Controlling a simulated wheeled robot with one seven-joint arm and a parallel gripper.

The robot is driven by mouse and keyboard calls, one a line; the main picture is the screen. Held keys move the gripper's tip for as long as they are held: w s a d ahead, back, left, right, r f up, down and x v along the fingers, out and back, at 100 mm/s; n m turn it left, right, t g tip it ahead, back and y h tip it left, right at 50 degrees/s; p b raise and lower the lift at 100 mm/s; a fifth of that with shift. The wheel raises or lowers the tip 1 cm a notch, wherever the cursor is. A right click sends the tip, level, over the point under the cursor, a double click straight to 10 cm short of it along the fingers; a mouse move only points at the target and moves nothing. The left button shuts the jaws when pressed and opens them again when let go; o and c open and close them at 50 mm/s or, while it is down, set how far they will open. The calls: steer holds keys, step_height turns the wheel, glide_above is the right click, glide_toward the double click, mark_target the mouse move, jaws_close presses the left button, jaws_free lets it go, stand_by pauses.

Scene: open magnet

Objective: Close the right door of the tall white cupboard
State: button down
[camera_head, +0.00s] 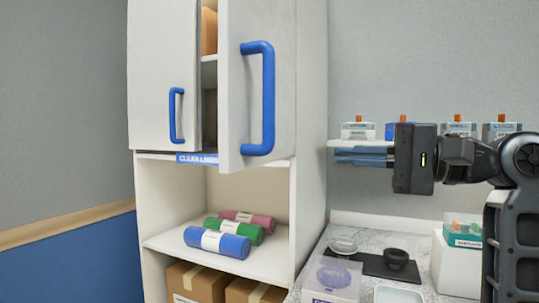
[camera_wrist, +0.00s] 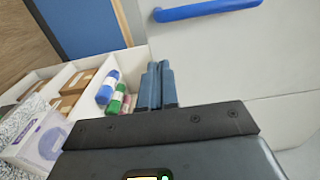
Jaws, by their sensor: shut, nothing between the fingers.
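The tall white cupboard (camera_head: 312,120) stands left of centre in the head view. Its right door (camera_head: 232,110) is ajar, swung out towards me, with a dark gap beside the left door (camera_head: 155,70). The right door has a blue handle (camera_head: 268,100), which also shows at the top of the wrist view (camera_wrist: 208,9). The left door looks shut and has its own blue handle (camera_head: 175,115). My gripper (camera_head: 340,155) is shut and empty, right of the open door and pointing left. Its blue fingers (camera_wrist: 160,68) lie together in the wrist view, apart from the handle.
Small boxes (camera_head: 358,131) stand on a wall shelf behind my gripper.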

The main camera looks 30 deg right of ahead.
mark_target(267, 149)
steer(key=p+x, duration=0.1)
steer(key=x, duration=1.2)
steer(key=shift+w+a+r, duration=0.2)
steer(key=shift+a, duration=0.2)
steer(key=shift+w+a, duration=0.1)
steer(key=shift+a, duration=0.05)
